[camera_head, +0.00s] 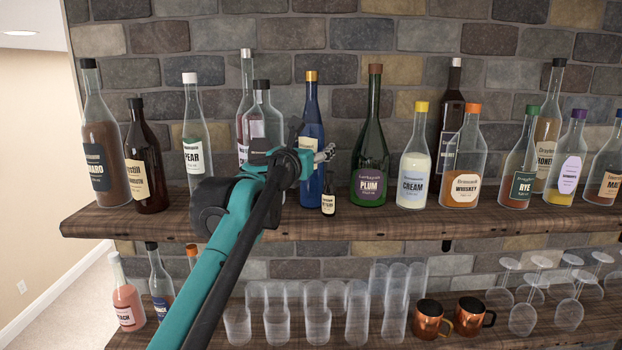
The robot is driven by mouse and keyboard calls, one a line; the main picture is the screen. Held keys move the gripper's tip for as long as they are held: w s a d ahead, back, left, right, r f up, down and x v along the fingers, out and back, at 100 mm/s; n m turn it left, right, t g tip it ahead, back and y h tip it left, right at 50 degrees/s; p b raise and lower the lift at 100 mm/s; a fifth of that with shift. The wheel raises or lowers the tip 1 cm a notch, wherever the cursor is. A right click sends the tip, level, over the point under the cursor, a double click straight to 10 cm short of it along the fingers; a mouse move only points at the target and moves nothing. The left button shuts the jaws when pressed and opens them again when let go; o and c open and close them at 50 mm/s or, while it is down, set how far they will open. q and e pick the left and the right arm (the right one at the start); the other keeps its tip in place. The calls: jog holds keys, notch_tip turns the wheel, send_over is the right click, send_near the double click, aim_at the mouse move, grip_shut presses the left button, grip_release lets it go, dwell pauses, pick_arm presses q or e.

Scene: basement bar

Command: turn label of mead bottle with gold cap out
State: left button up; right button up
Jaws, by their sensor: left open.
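A slim dark blue bottle with a gold cap (311,104) stands upright on the upper shelf. My right gripper is not in view.
A tiny dark bottle (328,199) stands just in front of the blue bottle. A green plum bottle (370,140) stands to its right and clear bottles (262,125) to its left. Glasses and copper mugs (429,319) stand on the lower shelf.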

pick_arm(q)
jog(key=shift+w, duration=0.1)
jog(key=shift+c, duration=1)
jog(key=c, duration=0.8)
jog(key=n+y, duration=0.1)
jog(key=y, duration=0.1)
jog(key=n+y+p, duration=0.1)
jog(key=n+y, duration=0.1)
jog(key=n+t+y, duration=0.1)
jog(key=y, duration=0.2)
jog(key=shift+d+r+n+p, duration=0.1)
jog(key=shift+d+n+p, duration=0.15)
jog(key=shift+n+p, duration=0.1)
jog(key=n+y, duration=0.1)
jog(key=y, duration=0.1)
jog(key=shift+a+n+y, duration=0.15)
jog(key=shift+n+y, duration=0.1)
jog(key=shift+y, duration=0.05)
